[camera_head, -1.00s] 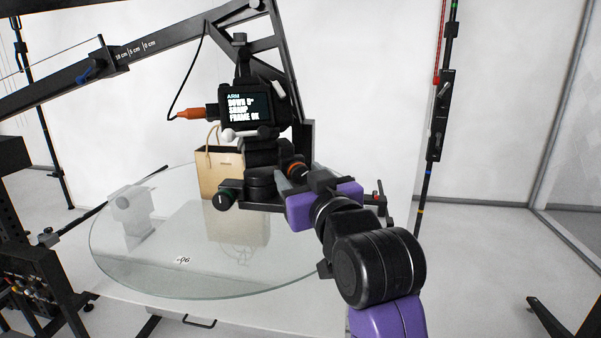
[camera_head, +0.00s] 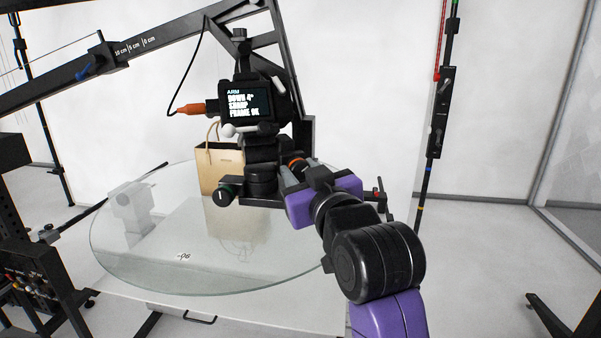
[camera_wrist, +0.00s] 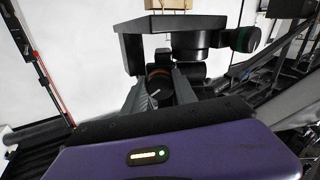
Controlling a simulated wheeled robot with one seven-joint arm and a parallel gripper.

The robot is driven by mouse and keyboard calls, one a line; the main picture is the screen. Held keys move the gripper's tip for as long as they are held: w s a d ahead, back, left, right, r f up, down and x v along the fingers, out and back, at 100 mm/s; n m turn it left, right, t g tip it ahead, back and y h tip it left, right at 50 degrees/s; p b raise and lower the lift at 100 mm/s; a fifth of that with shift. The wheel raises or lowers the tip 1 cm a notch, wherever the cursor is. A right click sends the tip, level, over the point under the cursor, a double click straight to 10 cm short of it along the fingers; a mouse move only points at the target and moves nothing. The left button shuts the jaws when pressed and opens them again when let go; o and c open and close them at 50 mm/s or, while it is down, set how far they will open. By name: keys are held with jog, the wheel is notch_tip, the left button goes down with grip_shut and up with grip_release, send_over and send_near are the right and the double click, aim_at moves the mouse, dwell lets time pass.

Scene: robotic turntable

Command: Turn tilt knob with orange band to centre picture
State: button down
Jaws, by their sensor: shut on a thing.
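The tilt knob with the orange band (camera_head: 296,162) sits on the right of the black camera head, under the camera. In the wrist view the knob (camera_wrist: 158,82) shows its face with a pale line between my fingers. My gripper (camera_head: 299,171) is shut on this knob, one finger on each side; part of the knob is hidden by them. The camera's screen (camera_head: 248,104) reads ARM, DOWN 4°, SHARP, FRAME OK, in small print. A green-banded knob (camera_head: 224,195) is on the left of the head, untouched.
A tan paper bag (camera_head: 214,172) stands on the round glass turntable (camera_head: 150,270) behind the camera head. A black boom (camera_head: 150,45) and an orange-plugged cable (camera_head: 190,109) are at upper left. A dark stand (camera_head: 437,120) rises at right. The floor at right is mostly clear.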

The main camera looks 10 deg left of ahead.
jog(key=n+b, duration=0.1)
jog(key=n, duration=0.5)
jog(key=shift+d, duration=0.1)
jog(key=n, duration=0.4)
jog(key=shift+n+b, duration=0.3)
jog(key=shift+b, duration=0.1)
dwell(0.3)
jog(key=c, duration=1)
grip_release()
jog(key=b+v, duration=0.2)
jog(key=v, duration=0.5)
jog(key=shift+s, duration=0.35)
jog(key=shift+d, duration=0.1)
